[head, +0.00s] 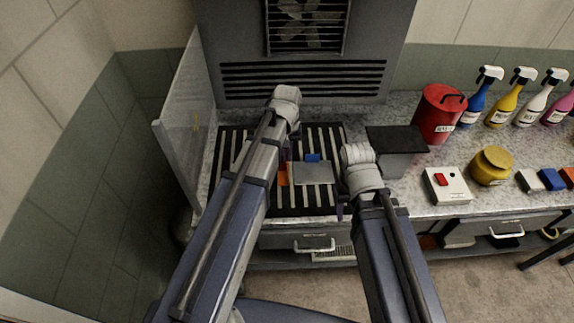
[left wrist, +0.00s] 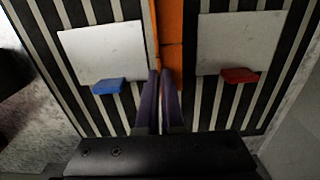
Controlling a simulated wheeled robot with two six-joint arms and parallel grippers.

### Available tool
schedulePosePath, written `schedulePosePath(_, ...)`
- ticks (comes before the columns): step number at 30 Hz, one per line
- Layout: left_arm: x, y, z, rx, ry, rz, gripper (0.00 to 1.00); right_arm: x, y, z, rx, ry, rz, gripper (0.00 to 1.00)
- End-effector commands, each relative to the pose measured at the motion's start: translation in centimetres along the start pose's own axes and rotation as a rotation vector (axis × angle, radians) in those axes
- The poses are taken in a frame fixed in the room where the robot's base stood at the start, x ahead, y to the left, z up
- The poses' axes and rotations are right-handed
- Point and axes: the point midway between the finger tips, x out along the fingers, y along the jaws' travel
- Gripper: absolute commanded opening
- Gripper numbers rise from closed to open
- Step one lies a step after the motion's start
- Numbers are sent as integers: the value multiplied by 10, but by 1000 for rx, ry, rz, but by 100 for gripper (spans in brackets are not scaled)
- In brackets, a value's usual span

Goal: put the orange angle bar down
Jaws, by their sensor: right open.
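The orange angle bar (left wrist: 172,38) runs away from my left gripper (left wrist: 160,74) in the left wrist view, between two pale plates. The left gripper's purple fingers are close together, shut on the bar's near part. Whether the bar touches the surface below cannot be told. In the head view a short piece of the orange bar (head: 283,176) shows beside my left arm, which hides the rest. My right gripper (head: 341,208) is open at the front edge of the bench, mostly hidden by its arm.
A slatted black grate (head: 318,140) lies below. One plate (left wrist: 102,52) has a blue block (left wrist: 121,86) at its edge; the other plate (left wrist: 243,42) has a red block (left wrist: 239,75). A dark-topped box (head: 398,160), red can (head: 438,115) and switch box (head: 446,186) stand right.

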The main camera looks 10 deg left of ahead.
Motion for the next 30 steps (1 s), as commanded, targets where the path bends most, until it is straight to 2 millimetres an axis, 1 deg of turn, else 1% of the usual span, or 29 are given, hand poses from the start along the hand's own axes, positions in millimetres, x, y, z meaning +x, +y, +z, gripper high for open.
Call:
schedulePosePath(2, 5, 0, 0, 0, 0, 0, 0, 5, 0, 0, 0, 0, 0, 50)
schedulePosePath(10, 37, 0, 0, 0, 0, 0, 0, 37, -4, -2, 0, 0, 0, 50)
schedulePosePath(12, 39, 0, 0, 0, 0, 0, 0, 39, -4, -2, 0, 0, 0, 50)
schedulePosePath(19, 36, 0, 0, 0, 0, 0, 0, 36, -3, -2, 0, 0, 0, 50)
schedulePosePath(24, 42, 0, 0, 0, 0, 0, 0, 41, -4, -2, 0, 0, 0, 50)
schedulePosePath(25, 40, 0, 0, 0, 0, 0, 7, 40, -4, -2, 0, 0, 0, 50)
schedulePosePath(30, 39, 0, 0, 0, 0, 0, 26, 39, -4, -2, 0, 0, 0, 50)
